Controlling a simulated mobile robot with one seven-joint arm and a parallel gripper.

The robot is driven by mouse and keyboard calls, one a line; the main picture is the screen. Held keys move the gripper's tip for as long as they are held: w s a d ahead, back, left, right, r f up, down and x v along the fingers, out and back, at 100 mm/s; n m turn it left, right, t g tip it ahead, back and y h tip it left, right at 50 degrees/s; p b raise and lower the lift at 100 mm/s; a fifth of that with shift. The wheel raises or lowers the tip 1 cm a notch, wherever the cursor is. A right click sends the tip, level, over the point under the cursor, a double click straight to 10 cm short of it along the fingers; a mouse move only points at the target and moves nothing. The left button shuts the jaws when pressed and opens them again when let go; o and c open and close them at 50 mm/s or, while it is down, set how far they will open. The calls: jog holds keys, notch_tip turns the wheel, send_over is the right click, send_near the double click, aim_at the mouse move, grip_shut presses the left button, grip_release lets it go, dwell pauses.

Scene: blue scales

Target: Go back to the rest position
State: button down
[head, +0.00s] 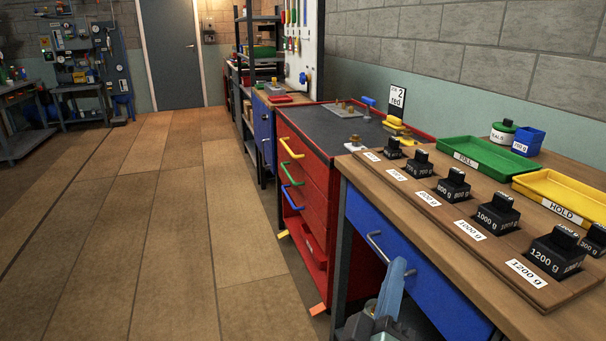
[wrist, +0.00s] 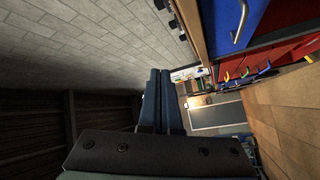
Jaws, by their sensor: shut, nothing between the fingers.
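My gripper (head: 397,268) shows at the bottom of the head view, in front of the blue drawer (head: 400,270) of the near bench and below the bench top. In the wrist view its two blue fingers (wrist: 160,75) lie side by side, closed together with nothing between them. The wrist view is turned on its side and shows the grey wall, the door and the floor beyond the fingers. The rest of my arm is mostly out of the head view.
The near wooden bench (head: 415,215) carries a board of black weights, a green tray (head: 484,155) and a yellow tray (head: 562,193). A red drawer cabinet (head: 303,190) stands beyond it, with a drawer at its bottom (head: 312,245). The floor (head: 130,220) to the left is clear.

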jog(key=s+a+r+m+t+y, duration=0.1)
jog(key=a+r+m+t, duration=0.15)
jog(key=r, duration=0.75)
jog(key=s+a+r+m+t+y, duration=0.1)
jog(key=a+r+m+t, duration=0.2)
jog(key=r, duration=0.7)
jog(key=s+a+r+m+t+y+p, duration=0.15)
jog(key=s+a+r+y, duration=0.3)
jog(key=r, duration=0.45)
jog(key=s+a+r+t+y+p, duration=0.1)
jog(key=s+a+r+t+y, duration=0.15)
jog(key=s+r, duration=0.5)
notch_tip(320, 180, up, 23)
jog(key=w+p, duration=0.2)
jog(key=p, duration=2)
jog(key=shift+a+p, duration=0.3)
jog(key=shift+a, duration=0.1)
jog(key=shift+w+r+g, duration=0.1)
jog(key=shift+g, duration=0.15)
